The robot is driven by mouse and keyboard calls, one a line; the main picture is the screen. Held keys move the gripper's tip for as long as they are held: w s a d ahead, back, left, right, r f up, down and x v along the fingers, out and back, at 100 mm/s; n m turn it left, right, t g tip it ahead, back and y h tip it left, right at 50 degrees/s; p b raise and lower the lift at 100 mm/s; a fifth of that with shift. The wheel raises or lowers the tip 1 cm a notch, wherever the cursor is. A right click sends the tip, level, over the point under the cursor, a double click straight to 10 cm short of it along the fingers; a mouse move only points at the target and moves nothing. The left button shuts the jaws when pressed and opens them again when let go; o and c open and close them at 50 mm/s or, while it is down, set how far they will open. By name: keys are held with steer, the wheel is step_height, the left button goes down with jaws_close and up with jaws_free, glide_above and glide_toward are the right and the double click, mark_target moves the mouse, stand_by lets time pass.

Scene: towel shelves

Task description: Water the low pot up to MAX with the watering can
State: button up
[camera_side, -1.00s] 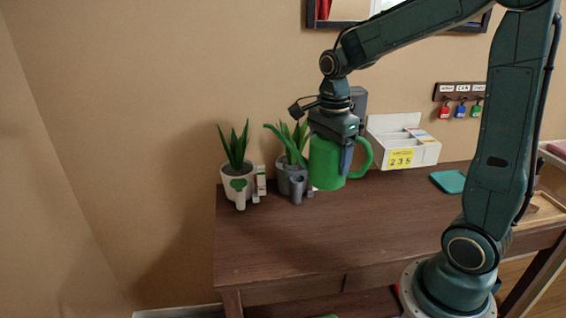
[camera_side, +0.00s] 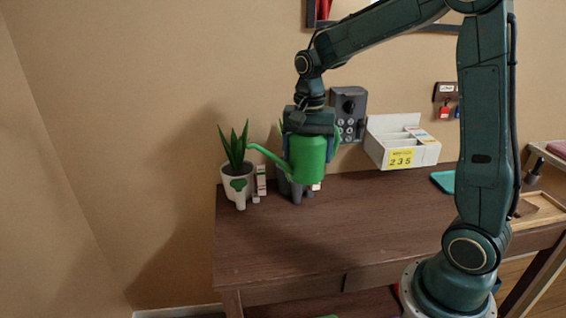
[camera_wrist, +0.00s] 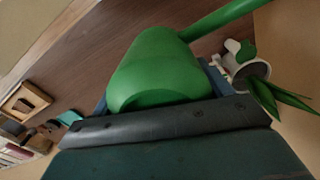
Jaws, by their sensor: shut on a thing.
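My gripper (camera_side: 309,128) is shut on the green watering can (camera_side: 307,158) and holds it above the back left of the table. The can's spout points left, its tip near the white pot. In the wrist view the can (camera_wrist: 157,62) fills the middle, with its spout toward the upper right. A white pot (camera_side: 238,184) with a green heart mark and a spiky plant (camera_side: 235,146) stands at the table's left; it also shows in the wrist view (camera_wrist: 258,69). A grey pot (camera_side: 284,186) stands mostly hidden behind the can. I cannot read any MAX mark.
Small upright gauge-like blocks (camera_side: 261,180) stand beside the pots. A teal item (camera_side: 443,181) lies right. The table front (camera_side: 300,240) is clear.

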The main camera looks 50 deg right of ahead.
mark_target(294, 150)
steer(key=w+n, duration=0.1)
steer(key=n, duration=0.1)
steer(key=w+n, duration=0.1)
steer(key=n, duration=0.1)
steer(key=w+n, duration=0.1)
steer(key=shift+w+a+f+n, duration=0.2)
steer(key=shift+w+f+n, duration=0.05)
steer(key=shift+f+n, duration=0.15)
steer(key=w+a+f+n, duration=0.2)
steer(key=w+n, duration=0.5)
steer(key=n, duration=0.7)
steer(key=w+a+f+n, duration=0.2)
steer(key=w+f+n, duration=0.3)
steer(key=n, duration=0.9)
steer(key=shift+w, duration=1)
steer(key=shift+a, duration=0.1)
steer(key=shift+r, duration=0.15)
steer(key=t+y, duration=0.1)
steer(key=r+y, duration=0.1)
steer(key=shift+a+t+y, duration=0.1)
steer(key=shift+t+y, duration=0.3)
